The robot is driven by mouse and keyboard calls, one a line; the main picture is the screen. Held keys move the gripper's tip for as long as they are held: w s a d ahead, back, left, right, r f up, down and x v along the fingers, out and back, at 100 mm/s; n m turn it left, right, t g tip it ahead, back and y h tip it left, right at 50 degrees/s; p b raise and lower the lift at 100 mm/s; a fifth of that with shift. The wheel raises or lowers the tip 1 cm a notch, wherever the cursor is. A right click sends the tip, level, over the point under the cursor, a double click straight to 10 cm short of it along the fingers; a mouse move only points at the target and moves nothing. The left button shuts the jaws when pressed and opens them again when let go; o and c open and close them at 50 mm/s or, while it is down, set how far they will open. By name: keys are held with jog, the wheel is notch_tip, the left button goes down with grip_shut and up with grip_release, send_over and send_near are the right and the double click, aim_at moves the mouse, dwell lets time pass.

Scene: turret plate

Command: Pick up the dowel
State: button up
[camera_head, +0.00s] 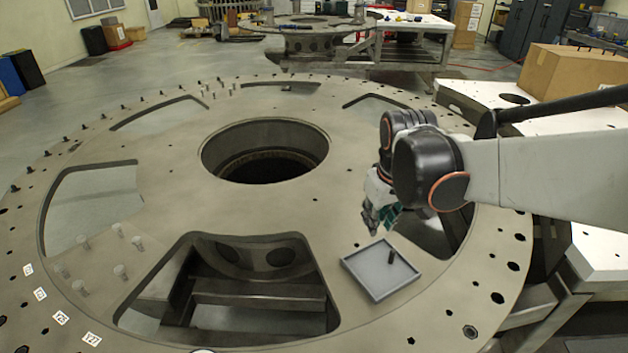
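The dowel (391,257) is a small dark upright cylinder. It stands in a shallow square grey tray (366,283), toward the tray's right back side. The tray rests on the large round turret plate (345,212), right of the front cutout. My gripper (372,222) hangs above and behind the tray, a little left of the dowel and apart from it. Its fingers are small, dark and teal, and partly hidden by my wrist, so I cannot tell how far apart they are.
The plate has a large central hole (265,151) and several cutouts, including a front one (232,292). Short pegs (120,271) stand at the left. A cardboard box (570,72) sits on a white table (600,250) at the right. The plate left of the tray is open cutout.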

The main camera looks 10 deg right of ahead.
aim_at(394, 250)
jog(key=w+d+f+m+g+p, duration=0.1)
jog(key=w+d+f+g+p, duration=0.2)
jog(key=d, duration=0.4)
jog(key=f, duration=0.2)
jog(key=s+f+b, duration=0.1)
jog(key=f, duration=0.2)
jog(key=f+b, duration=0.1)
jog(key=f, duration=0.1)
jog(key=shift+s+a+f, duration=0.15)
jog(key=shift+s+f, duration=0.1)
jog(key=shift+f, duration=0.15)
jog(key=f+b, duration=0.2)
jog(key=f, duration=0.3)
jog(key=shift+w+f+b, duration=0.1)
jog(key=shift+w+b, duration=0.1)
jog(key=shift+b, duration=0.2)
grip_shut()
